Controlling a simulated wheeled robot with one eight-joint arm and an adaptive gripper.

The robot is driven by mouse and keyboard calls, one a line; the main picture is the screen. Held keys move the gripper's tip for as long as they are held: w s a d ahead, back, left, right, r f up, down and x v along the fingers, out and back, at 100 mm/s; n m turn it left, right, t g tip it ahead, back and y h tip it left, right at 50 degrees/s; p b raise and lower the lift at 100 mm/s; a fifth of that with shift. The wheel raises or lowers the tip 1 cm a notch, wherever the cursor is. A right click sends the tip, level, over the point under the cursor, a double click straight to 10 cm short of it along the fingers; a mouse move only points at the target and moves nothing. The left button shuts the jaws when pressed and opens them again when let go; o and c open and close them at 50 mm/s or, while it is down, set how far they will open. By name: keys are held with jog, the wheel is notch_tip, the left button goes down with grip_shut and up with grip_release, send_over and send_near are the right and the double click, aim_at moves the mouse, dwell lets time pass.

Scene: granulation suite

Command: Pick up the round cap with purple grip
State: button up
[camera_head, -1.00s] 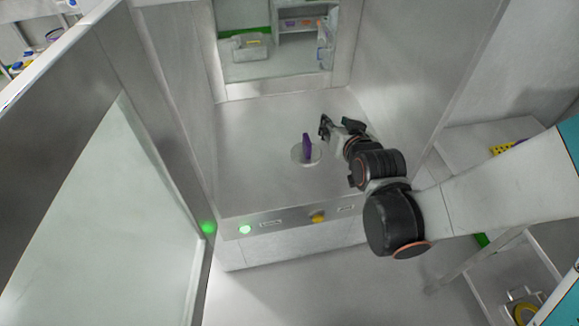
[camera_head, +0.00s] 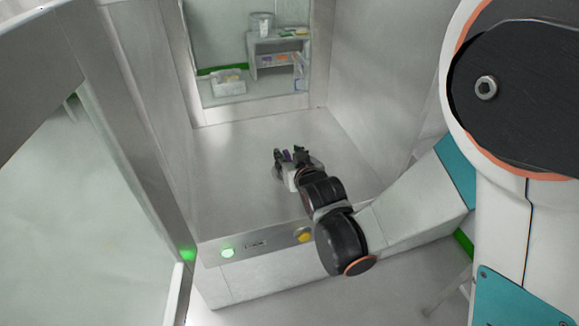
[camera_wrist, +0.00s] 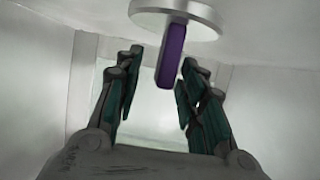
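The round cap is a pale metal disc with an upright purple grip (camera_wrist: 172,55). In the wrist view its disc (camera_wrist: 205,20) shows at the top, with the grip pointing down in the picture toward the fingers. In the head view the cap lies on the metal chamber floor, mostly hidden by my gripper (camera_head: 290,154); a bit of purple shows between the fingers. My gripper (camera_wrist: 160,88) is open, its green-padded fingers on either side of the grip's end. Gaps show on both sides, and the right finger is closer to the grip.
The metal chamber (camera_head: 235,190) has side walls and an opening at the back, with a shelf (camera_head: 275,50) beyond. An open door (camera_head: 80,200) stands at left. A green light (camera_head: 228,253) and a yellow button (camera_head: 304,235) are on the front edge. The floor around the cap is clear.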

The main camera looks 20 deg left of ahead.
aim_at(284, 152)
jog(key=b+x, duration=0.2)
jog(key=x, duration=0.3)
jog(key=shift+a, duration=0.15)
jog(key=shift+c, duration=0.6)
grip_shut()
